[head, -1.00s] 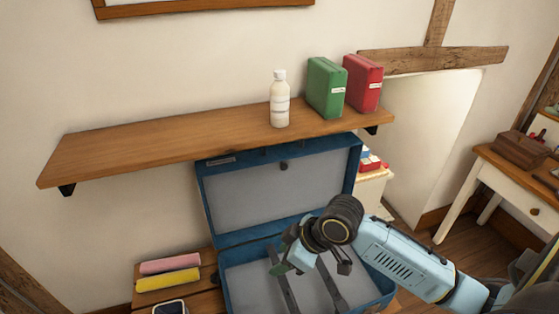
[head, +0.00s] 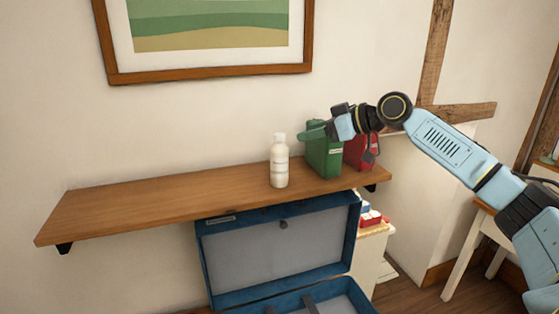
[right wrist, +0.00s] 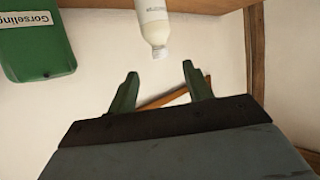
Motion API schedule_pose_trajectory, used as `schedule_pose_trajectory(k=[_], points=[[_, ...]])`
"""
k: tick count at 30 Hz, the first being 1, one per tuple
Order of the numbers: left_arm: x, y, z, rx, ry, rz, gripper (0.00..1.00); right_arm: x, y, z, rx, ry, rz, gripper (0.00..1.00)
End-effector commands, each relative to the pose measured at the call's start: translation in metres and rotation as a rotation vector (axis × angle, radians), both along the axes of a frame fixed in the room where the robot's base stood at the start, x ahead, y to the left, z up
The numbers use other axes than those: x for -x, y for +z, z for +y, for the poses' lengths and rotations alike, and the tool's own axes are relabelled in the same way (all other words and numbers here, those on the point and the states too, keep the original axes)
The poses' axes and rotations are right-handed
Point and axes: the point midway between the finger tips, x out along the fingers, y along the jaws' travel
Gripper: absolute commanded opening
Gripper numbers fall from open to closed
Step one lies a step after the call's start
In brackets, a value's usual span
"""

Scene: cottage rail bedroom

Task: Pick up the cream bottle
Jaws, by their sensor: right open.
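The cream bottle (head: 279,165) stands upright on the wooden wall shelf (head: 150,205), left of the green box. In the right wrist view the bottle (right wrist: 154,22) shows upside down at the top, its cap between and beyond the fingertips. My right gripper (head: 312,134) is raised in front of the green box, above and to the right of the bottle, and touches nothing that I can see. Its two green fingers (right wrist: 158,80) are apart and empty in the wrist view. My left gripper is in neither view.
A green box (head: 324,162) and a red box (head: 358,152) stand right of the bottle, partly behind my right arm. An open blue case (head: 276,250) is below the shelf. A framed picture (head: 208,78) hangs above. The shelf's left part is bare.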

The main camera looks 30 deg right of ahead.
Motion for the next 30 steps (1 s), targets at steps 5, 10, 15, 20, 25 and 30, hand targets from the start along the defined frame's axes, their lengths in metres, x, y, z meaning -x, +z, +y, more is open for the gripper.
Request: schedule_pose_trajectory(k=[5,10,15,20,25,30], points=[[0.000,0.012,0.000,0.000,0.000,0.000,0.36,-0.027,-0.010,0.016,-0.002,0.001,-0.001,0.51],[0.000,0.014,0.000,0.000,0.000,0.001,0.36,-0.037,-0.017,0.022,0.001,0.001,0.001,0.51],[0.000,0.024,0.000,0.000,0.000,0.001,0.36,-0.053,-0.019,0.031,0.000,0.001,0.001,0.51],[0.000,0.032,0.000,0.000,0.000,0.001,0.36,-0.074,-0.026,0.042,-0.001,0.001,0.001,0.51],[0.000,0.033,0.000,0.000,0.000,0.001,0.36,-0.081,-0.033,0.046,0.002,0.000,0.001,0.51],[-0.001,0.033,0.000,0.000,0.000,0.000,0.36,-0.081,-0.033,0.046,0.003,0.001,0.002,0.51]])
